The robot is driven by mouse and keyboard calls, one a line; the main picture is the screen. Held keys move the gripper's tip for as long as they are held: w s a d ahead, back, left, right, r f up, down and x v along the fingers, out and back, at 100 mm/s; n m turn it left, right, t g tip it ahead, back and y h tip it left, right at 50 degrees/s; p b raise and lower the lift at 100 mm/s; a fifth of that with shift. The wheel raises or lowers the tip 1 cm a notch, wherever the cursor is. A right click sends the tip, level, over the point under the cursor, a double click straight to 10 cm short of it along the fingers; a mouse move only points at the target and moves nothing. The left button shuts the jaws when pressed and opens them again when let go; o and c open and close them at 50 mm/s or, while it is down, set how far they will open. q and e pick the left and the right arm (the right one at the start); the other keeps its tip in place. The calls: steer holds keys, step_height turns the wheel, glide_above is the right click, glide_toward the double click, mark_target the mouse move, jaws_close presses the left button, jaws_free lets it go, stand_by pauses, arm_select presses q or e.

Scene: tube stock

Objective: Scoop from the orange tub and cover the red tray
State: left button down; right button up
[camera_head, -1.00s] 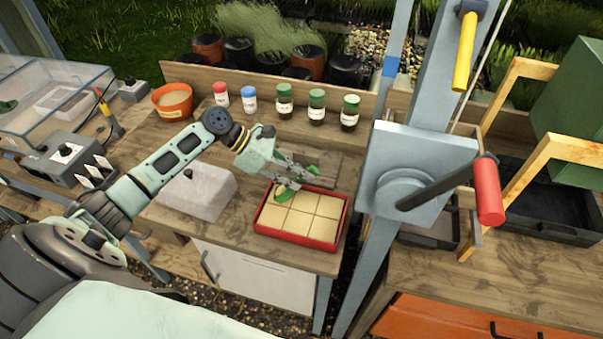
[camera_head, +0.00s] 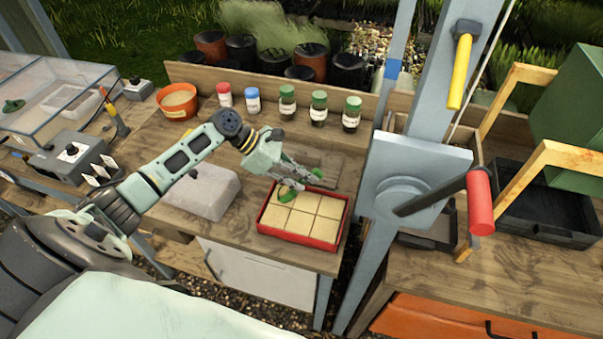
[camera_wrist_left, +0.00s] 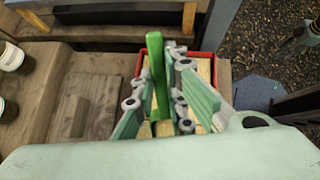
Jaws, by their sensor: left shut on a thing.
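The red tray (camera_head: 337,236) sits near the front right edge of the wooden bench, with sandy cream-coloured squares filling it. My left gripper (camera_head: 297,182) is shut on a green scoop (camera_head: 287,196) and holds it over the back left part of the tray. In the left wrist view the scoop's green handle (camera_wrist_left: 156,62) stands between the fingers, and the tray (camera_wrist_left: 207,57) shows behind them. I cannot tell whether the scoop carries anything. The orange tub (camera_head: 177,101) stands at the back left of the bench with pale material inside. My right gripper is not in view.
Several lidded jars (camera_head: 287,102) line the bench's back. A blue-grey post with a red-handled crank (camera_head: 480,202) rises close to the right.

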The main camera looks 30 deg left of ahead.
arm_select(q)
steer(key=shift+d+r+y+p, duration=0.1)
steer(key=shift+r+y+p, duration=0.4)
steer(key=shift+r+p, duration=0.1)
steer(key=shift+r+g+y, duration=0.35)
steer(key=shift+g+y, duration=0.15)
step_height(320, 180, up, 2)
steer(key=g+y, duration=0.1)
steer(key=y, duration=0.2)
steer(key=shift+w+g+y, duration=0.1)
steer(key=shift+g+y, duration=0.2)
steer(key=shift+r+g+y, duration=0.4)
steer(key=shift+r+y, duration=0.05)
steer(key=shift+y, duration=0.45)
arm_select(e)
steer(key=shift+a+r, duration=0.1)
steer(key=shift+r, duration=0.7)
